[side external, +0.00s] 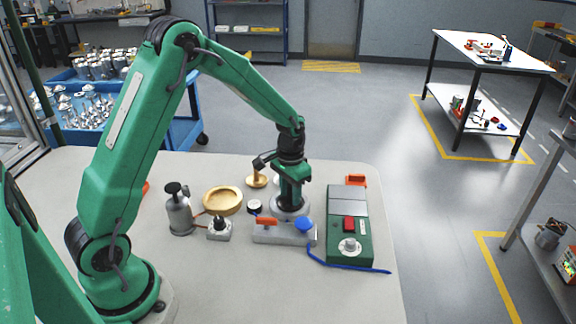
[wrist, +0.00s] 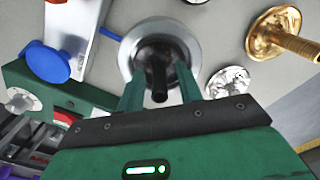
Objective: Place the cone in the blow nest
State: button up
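My gripper (side external: 291,198) points down over a round silver dish-shaped piece (side external: 277,210), low over the table. In the wrist view its two green fingers (wrist: 160,82) stand apart on either side of a dark upright stem at the middle of this silver piece (wrist: 128,50). I see gaps between stem and fingers. I cannot tell whether this piece is the cone or the blow nest. A grey block (side external: 268,237) with an orange part and a blue knob (side external: 304,224) stands just in front of it. The block's light top (wrist: 78,28) and blue knob (wrist: 46,62) show in the wrist view.
A brass stemmed disc (side external: 256,181) and a shiny silver lump (wrist: 229,82) lie close by. A green control box (side external: 350,252) with a red switch stands right. A wooden bowl (side external: 222,200), grey bottle (side external: 179,214) and small black-knobbed block (side external: 219,230) stand left. The front table is clear.

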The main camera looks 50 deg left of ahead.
aim_at(289, 186)
jog(key=shift+r, duration=0.15)
notch_tip(289, 186, up, 11)
jog(key=shift+r, duration=0.5)
dwell(0.4)
dwell(0.5)
jog(key=s+d+r+t, duration=0.3)
jog(key=s+r, duration=0.6)
jog(key=s, duration=0.1)
jog(key=s+d+t, duration=0.2)
jog(key=s, duration=1.1)
jog(key=shift+d+r+t, duration=0.2)
jog(key=shift+d+t, duration=0.05)
jog(key=shift+t, duration=0.05)
jog(key=shift+c, duration=0.4)
